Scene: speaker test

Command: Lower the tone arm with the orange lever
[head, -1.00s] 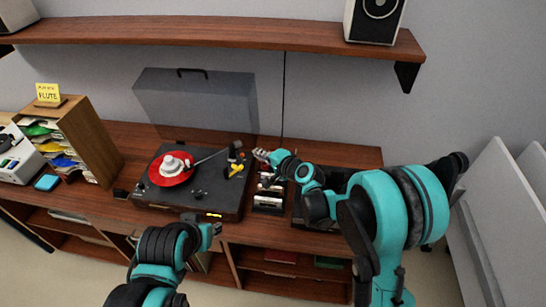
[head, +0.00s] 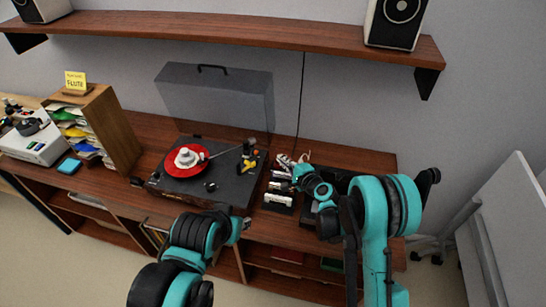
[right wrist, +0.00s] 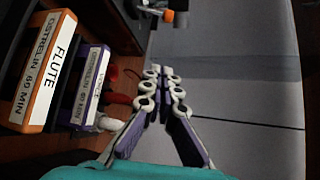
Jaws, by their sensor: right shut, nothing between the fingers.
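The turntable (head: 222,190) stands on the wooden cabinet with a red record (head: 178,165) on it. The thin tone arm (head: 221,152) lies across the deck toward the record; I cannot tell whether its tip touches. A small orange part, probably the lever (head: 253,153), sits by the tone arm's base, above a yellow piece (head: 247,167). It also shows in the right wrist view (right wrist: 168,16), beyond my fingers. My right gripper (right wrist: 157,72) is shut and empty, right of the turntable and apart from it. My left gripper (head: 243,224) is low in front of the cabinet; its fingers are unclear.
Cassettes (head: 278,199) stand right of the turntable, close to my right gripper; one is labelled FLUTE (right wrist: 47,70). The raised grey lid (head: 215,95) is behind the deck. A sorter (head: 112,125) stands left. A shelf (head: 240,32) with speakers (head: 394,22) is above.

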